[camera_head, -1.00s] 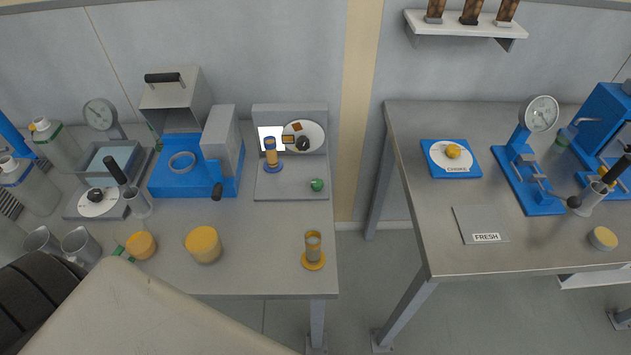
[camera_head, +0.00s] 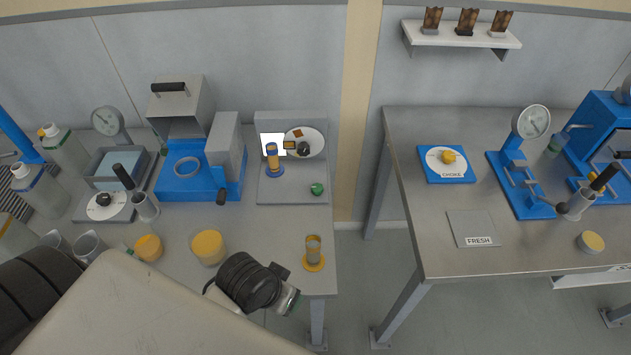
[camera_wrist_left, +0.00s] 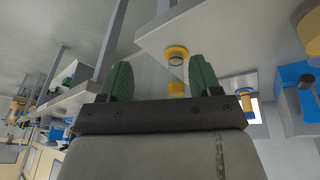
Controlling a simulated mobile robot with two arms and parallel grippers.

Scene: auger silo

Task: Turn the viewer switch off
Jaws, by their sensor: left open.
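The viewer (camera_head: 262,192) is a grey stand at the back of the left table with a lit white panel (camera_head: 268,146). A black knob (camera_head: 304,149) sits on its round white dial (camera_head: 318,139). A blue and amber cylinder (camera_head: 272,158) stands before the panel; it also shows in the left wrist view (camera_wrist_left: 246,103). My left gripper (camera_head: 290,300) is at the table's front edge, well in front of the viewer and apart from it. In the left wrist view my left gripper (camera_wrist_left: 162,78) has its green fingers wide apart and empty. My right gripper is not in view.
An amber-based glass vial (camera_head: 313,253) stands near the front edge, close to my left gripper; it also shows in the left wrist view (camera_wrist_left: 177,70). Yellow-lidded jars (camera_head: 208,246) stand left of it. A blue machine (camera_head: 200,179) is left of the viewer. A green knob (camera_head: 317,189) is on the viewer's base.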

